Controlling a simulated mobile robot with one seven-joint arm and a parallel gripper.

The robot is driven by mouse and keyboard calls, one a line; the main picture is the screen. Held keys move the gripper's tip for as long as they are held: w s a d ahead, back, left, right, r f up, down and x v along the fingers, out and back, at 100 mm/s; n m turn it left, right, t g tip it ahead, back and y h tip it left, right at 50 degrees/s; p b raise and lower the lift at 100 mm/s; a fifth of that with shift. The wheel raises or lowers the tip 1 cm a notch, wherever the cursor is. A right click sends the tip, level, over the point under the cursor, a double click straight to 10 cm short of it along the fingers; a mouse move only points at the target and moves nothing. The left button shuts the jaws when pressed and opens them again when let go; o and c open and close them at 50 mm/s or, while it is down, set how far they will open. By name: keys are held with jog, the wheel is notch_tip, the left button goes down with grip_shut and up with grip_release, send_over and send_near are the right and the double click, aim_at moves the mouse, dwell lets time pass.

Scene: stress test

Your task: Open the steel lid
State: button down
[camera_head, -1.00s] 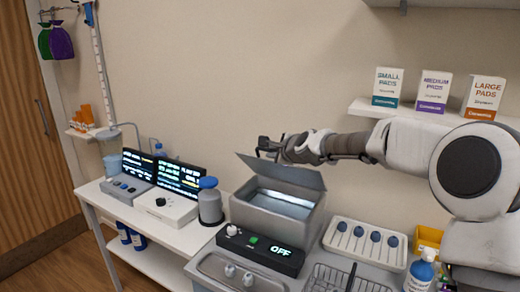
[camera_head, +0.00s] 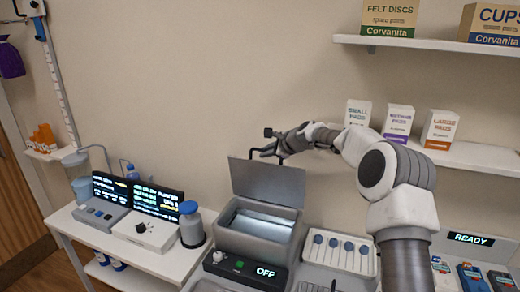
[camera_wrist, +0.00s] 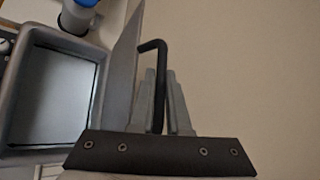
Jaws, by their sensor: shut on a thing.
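The steel lid (camera_head: 267,180) stands raised, close to upright, at the back of the steel bath (camera_head: 250,245), whose inside is uncovered. In the wrist view the lid (camera_wrist: 124,70) shows edge-on, beside the bath's opening (camera_wrist: 55,92). A black bent handle (camera_wrist: 154,47) sticks out from the lid and runs down between my fingers. My gripper (camera_wrist: 161,76) is shut on this handle. In the head view my gripper (camera_head: 272,150) is at the lid's top edge, with the arm reaching in from the right.
A control box (camera_head: 240,268) in front of the bath reads OFF. A bottle with a blue cap (camera_head: 192,225) stands left of it. A white tray with blue-topped tools (camera_head: 340,252) is on the right. Shelves with boxes (camera_head: 440,128) hang at upper right.

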jog(key=shift+w+d+p, duration=0.25)
jog(key=shift+w+p, duration=0.15)
jog(key=shift+w, duration=0.4)
jog(key=c, duration=1.2)
grip_release()
jog(key=shift+o, duration=0.2)
jog(key=b+v, duration=0.4)
jog(key=v, duration=1.3)
jog(key=shift+s+r, duration=0.15)
jog(key=shift+s, duration=0.05)
jog(key=shift+s, duration=0.1)
